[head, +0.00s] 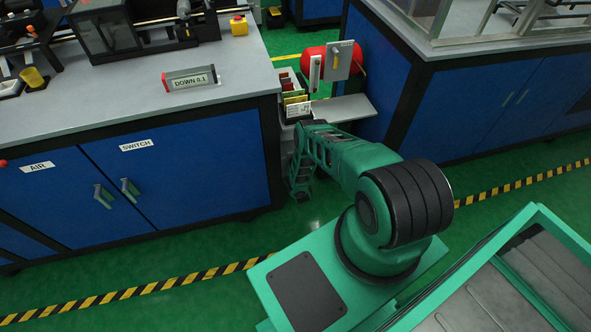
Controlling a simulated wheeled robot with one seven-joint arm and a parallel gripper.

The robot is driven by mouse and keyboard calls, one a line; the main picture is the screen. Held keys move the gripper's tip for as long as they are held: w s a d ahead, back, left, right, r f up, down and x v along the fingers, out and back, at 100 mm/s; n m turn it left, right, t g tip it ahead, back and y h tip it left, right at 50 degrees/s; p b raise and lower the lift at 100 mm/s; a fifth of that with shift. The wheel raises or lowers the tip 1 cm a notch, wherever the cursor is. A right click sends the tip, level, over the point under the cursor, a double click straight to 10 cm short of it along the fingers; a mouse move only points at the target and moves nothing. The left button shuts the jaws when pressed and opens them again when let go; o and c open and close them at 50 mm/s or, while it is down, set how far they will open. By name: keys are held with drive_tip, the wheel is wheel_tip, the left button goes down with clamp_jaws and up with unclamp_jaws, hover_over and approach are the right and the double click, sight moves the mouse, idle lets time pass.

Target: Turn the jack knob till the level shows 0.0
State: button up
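The level (190,78) is a grey bar with red ends on the grey bench top, near its right side. Its display reads "DOWN 0.1". My arm (335,150) reaches left and bends down beside the right end of the blue bench. I cannot make out my gripper; the far end of the arm is low by the bench's end, partly hidden by the bench and the arm's own links. No jack knob can be made out in this view.
The blue bench (185,170) has doors marked "AIR" and "SWITCH". Past its end are a small shelf (345,108) and a red cylinder (318,62). Another blue cabinet (460,105) stands right. The green floor in front is clear, with a striped line (180,282).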

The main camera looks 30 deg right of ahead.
drive_tip(key=v, duration=1)
drive_tip(key=shift+s+a, duration=0.15)
drive_tip(key=shift+s, duration=0.1)
drive_tip(key=w+d+f+m+y, duration=0.2)
drive_tip(key=w+d+f+m, duration=0.1)
drive_tip(key=w, duration=0.6)
drive_tip(key=shift+d+f, duration=0.35)
drive_tip(key=shift+d, duration=0.4)
drive_tip(key=c, duration=1.1)
